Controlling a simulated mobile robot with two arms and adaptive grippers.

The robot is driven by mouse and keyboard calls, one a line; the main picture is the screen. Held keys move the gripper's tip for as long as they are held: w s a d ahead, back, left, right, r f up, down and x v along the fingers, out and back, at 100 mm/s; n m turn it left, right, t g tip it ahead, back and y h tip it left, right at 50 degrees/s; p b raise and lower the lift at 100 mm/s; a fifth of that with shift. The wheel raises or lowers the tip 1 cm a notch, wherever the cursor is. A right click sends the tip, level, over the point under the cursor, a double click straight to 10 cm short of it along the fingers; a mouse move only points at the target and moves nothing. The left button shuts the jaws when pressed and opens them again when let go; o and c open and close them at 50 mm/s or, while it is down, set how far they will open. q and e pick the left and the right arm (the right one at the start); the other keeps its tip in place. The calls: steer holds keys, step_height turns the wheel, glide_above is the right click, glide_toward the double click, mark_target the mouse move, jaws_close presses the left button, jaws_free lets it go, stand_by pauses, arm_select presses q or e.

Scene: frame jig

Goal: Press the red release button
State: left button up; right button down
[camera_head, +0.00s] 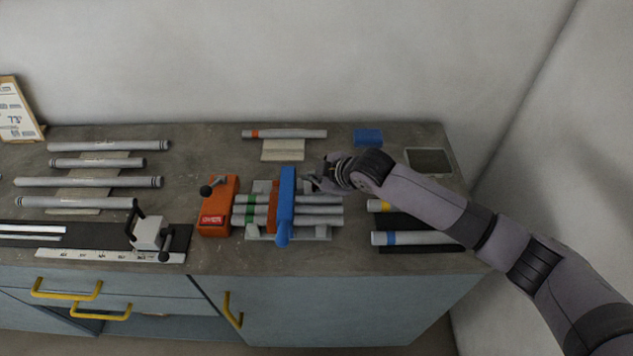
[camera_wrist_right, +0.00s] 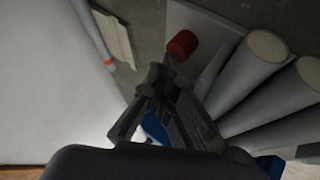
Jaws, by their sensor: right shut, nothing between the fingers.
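The red release button (camera_wrist_right: 182,45) shows in the right wrist view as a small red cylinder on a grey plate. My right gripper (camera_wrist_right: 158,78) is shut and empty, its tips pointing at the button and close to it; I cannot tell whether they touch. In the head view my right gripper (camera_head: 318,182) is at the right of the blue bar (camera_head: 286,200) of the jig, over the back of the jig. The button cannot be made out there. My left gripper is not in view.
Grey tubes (camera_head: 318,210) lie in the jig under the blue bar. An orange block (camera_head: 217,208) with a lever stands to its left. Tubes with coloured bands (camera_head: 405,238) lie to the right, and a blue block (camera_head: 368,137) sits behind. A banded tube (camera_head: 290,134) lies at the back.

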mark_target(315, 185)
steer(key=shift+f, duration=0.35)
steer(key=shift+r, duration=0.15)
steer(key=shift+r+p, duration=0.85)
steer(key=shift+p, duration=0.05)
step_height(315, 185, up, 5)
steer(key=p, duration=0.5)
steer(key=shift+r, duration=0.1)
stand_by(0.7)
